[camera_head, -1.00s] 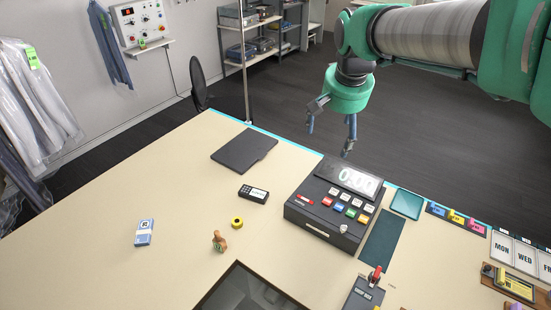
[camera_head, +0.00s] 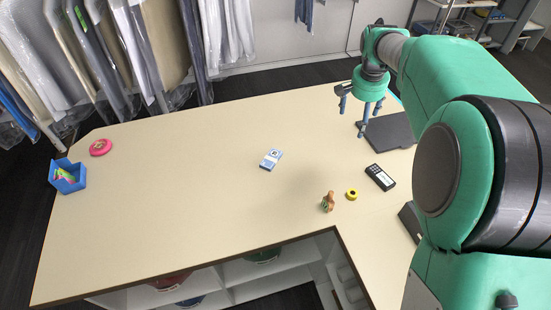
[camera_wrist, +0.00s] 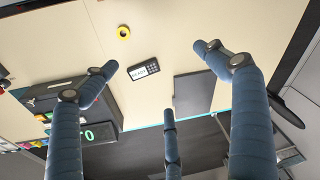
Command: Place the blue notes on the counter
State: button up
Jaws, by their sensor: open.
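The blue notes (camera_head: 271,159) are a small banded stack of light blue and white paper. They lie flat near the middle of the beige counter (camera_head: 180,180) in the head view. My gripper (camera_head: 367,112) hangs over the counter's far edge, to the right of the notes and beyond them, clear of them. It also shows in the wrist view (camera_wrist: 165,90), where its blue fingers are spread with nothing between them. The notes are not seen in the wrist view.
A black folder (camera_head: 392,132), a card terminal (camera_head: 380,177), a yellow tape roll (camera_head: 352,194) and a wooden stamp (camera_head: 328,201) lie right of the notes. The counter between is clear. Garments hang behind.

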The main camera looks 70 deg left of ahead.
jog(key=s+a+f+n, duration=0.1)
jog(key=s+a+f, duration=0.8)
jog(key=s, duration=0.3)
jog(key=s+a+f+n, duration=0.1)
jog(key=s+a+f, duration=0.8)
jog(key=s, duration=0.3)
jog(key=shift+s+f+g+h, duration=0.3)
jog(key=shift+s+f, duration=0.1)
jog(key=shift+f, duration=0.25)
jog(key=shift+a+f, duration=0.1)
send_over(274, 159)
jog(key=shift+s+d+f+p, duration=0.1)
jog(key=shift+s+f+p, duration=0.05)
jog(key=shift+f, duration=1.95)
jog(key=shift+s+d+f+p, duration=0.1)
jog(key=shift+f+p, duration=0.05)
jog(key=shift+f, duration=1.9)
jog(key=shift+f, duration=0.1)
jog(key=shift+w+a+f+p, duration=0.1)
jog(key=shift+f+p, duration=0.05)
jog(key=shift+f, duration=1.1)
jog(key=shift+w+a+f+p, duration=0.1)
jog(key=shift+f+p, duration=0.05)
jog(key=shift+f, duration=1.05)
